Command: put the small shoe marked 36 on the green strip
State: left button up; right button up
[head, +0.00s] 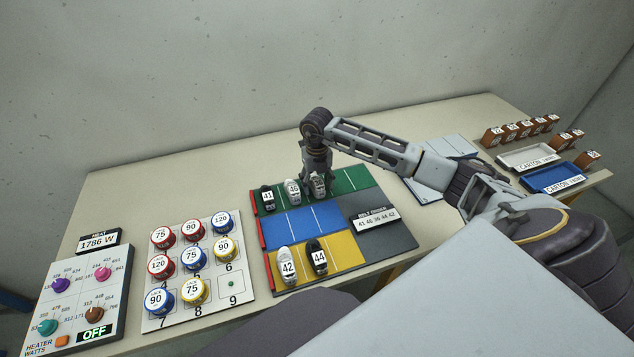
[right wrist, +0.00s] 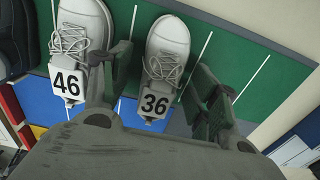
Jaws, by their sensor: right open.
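The small shoe marked 36 (right wrist: 167,62) is light grey with laces and stands on the green strip (right wrist: 230,60), right of the white shoe marked 46 (right wrist: 80,40). In the head view the 36 shoe (head: 318,185) is partly hidden under my right gripper (head: 317,172). In the right wrist view my right gripper (right wrist: 160,95) is open, with one finger on each side of the 36 shoe. I cannot tell whether the fingers touch it. My left gripper is not in view.
A dark shoe marked 41 (head: 268,198) stands at the green strip's left end. The blue strip (head: 300,222) is bare. Shoes marked 42 (head: 287,265) and 44 (head: 318,257) stand on the yellow strip (head: 346,249). The green strip's right end is free.

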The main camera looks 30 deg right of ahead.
aim_at(317, 179)
jog(key=shift+r, duration=0.15)
notch_tip(317, 179, up, 12)
dwell(0.6)
dwell(0.5)
